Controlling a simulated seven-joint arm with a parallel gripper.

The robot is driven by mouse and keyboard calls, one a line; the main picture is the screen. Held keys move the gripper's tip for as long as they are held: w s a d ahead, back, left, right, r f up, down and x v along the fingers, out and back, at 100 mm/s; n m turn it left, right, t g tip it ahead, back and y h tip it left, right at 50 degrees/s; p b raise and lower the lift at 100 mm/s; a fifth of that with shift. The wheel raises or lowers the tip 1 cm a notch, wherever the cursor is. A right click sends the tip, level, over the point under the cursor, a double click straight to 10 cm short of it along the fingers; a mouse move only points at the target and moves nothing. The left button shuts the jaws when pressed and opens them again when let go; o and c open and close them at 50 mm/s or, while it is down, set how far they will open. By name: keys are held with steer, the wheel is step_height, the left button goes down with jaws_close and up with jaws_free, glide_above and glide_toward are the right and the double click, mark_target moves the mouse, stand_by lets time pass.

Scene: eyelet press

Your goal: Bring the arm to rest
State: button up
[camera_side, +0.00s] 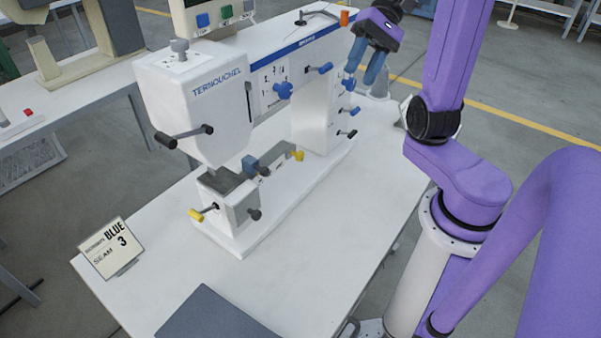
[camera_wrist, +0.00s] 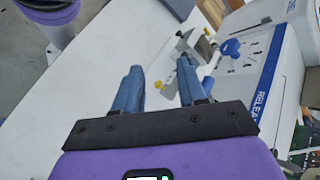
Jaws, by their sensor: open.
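My gripper (camera_side: 364,66) is in the air at the upper right of the side view, above the back part of the table and beside the press. Its two blue fingers stand apart in the wrist view (camera_wrist: 158,85), with nothing between them. The white press (camera_side: 195,95) stands on the table. It has a blue star-shaped knob (camera_side: 283,90), which also shows in the wrist view (camera_wrist: 230,47) near the right finger. I cannot tell from these views how wide the space is between the fingers and the press.
The white table (camera_side: 340,225) is clear at its front right. A dark grey pad (camera_side: 215,317) lies at the front edge. Several levers and knobs stick out of the press, some with yellow ends (camera_side: 196,215).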

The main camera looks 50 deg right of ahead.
steer(key=s+a+f+n+h, duration=0.4)
steer(key=s+a+n, duration=0.2)
steer(key=n, duration=0.3)
steer(key=s+a+f+n+h, duration=0.4)
steer(key=a+n, duration=0.4)
steer(key=n, duration=0.2)
steer(key=shift+s+f+t+h, duration=0.25)
steer(key=shift+s+t+h, duration=0.2)
steer(key=shift+s, duration=0.75)
stand_by(0.7)
